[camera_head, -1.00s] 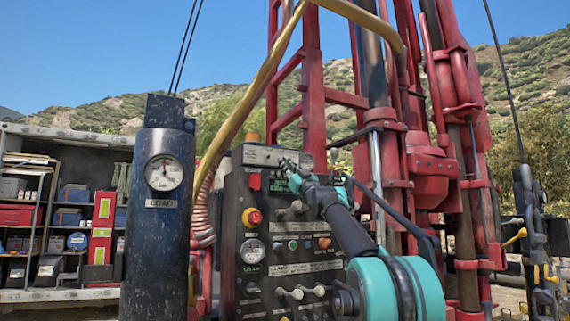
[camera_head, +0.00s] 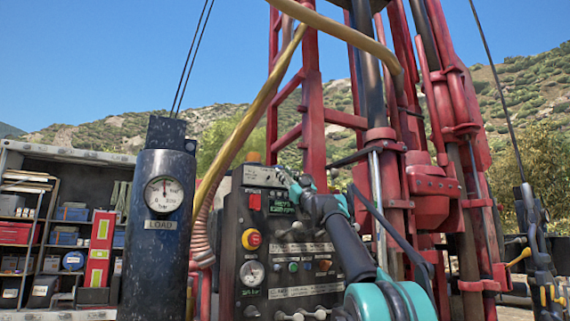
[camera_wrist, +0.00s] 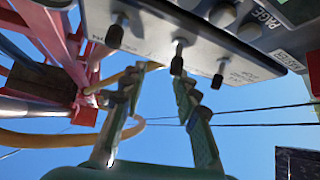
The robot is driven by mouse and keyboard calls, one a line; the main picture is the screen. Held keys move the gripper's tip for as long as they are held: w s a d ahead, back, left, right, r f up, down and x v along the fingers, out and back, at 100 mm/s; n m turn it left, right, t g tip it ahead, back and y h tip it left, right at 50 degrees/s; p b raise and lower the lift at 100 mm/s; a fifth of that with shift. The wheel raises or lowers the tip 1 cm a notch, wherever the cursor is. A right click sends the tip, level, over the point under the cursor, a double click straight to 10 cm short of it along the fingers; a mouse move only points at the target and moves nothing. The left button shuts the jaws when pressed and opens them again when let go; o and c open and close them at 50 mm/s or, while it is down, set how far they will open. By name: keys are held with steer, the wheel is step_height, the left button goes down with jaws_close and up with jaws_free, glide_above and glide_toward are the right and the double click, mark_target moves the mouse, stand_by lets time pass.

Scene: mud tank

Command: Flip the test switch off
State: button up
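A grey switch box (camera_wrist: 150,42) hangs into the top of the wrist view, seen from below. Three small black-tipped toggle levers stick out of it: a left one (camera_wrist: 115,34), a middle one (camera_wrist: 178,58) and a right one (camera_wrist: 219,75). Their labels are too blurred to tell which is the test switch or how it is set. My gripper (camera_wrist: 158,82) is open and empty, its fingertips below the box and either side of the middle lever's line. Contact is unclear. In the head view my gripper (camera_head: 282,174) is at the top of the control panel (camera_head: 233,215), partly hiding it.
The panel carries a red-yellow stop button (camera_head: 251,239), a small gauge (camera_head: 252,273) and several knobs. A dark cylinder with a load gauge (camera_head: 163,194) stands to its left. A yellow hose (camera_head: 240,115) and red drill mast (camera_head: 312,100) rise close behind. Shelves (camera_head: 45,225) stand far left.

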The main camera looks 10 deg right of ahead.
step_height(320, 180, up, 6)
stand_by(0.4)
steer(key=shift+r, duration=0.1)
steer(key=s+d+f+m+g+h, duration=0.1)
steer(key=s+d+f+h, duration=0.2)
steer(key=s+f, duration=0.45)
steer(key=s+d+f+m+g+h, duration=0.1)
steer(key=s+d+f+h, duration=0.1)
steer(key=s+d+f, duration=0.4)
steer(key=a+f+x, duration=0.1)
steer(key=a+x, duration=0.1)
steer(key=x, duration=1.4)
steer(key=shift+s+a+f, duration=0.15)
steer(key=shift+a+f, duration=0.2)
steer(key=shift+c, duration=0.5)
jaws_close()
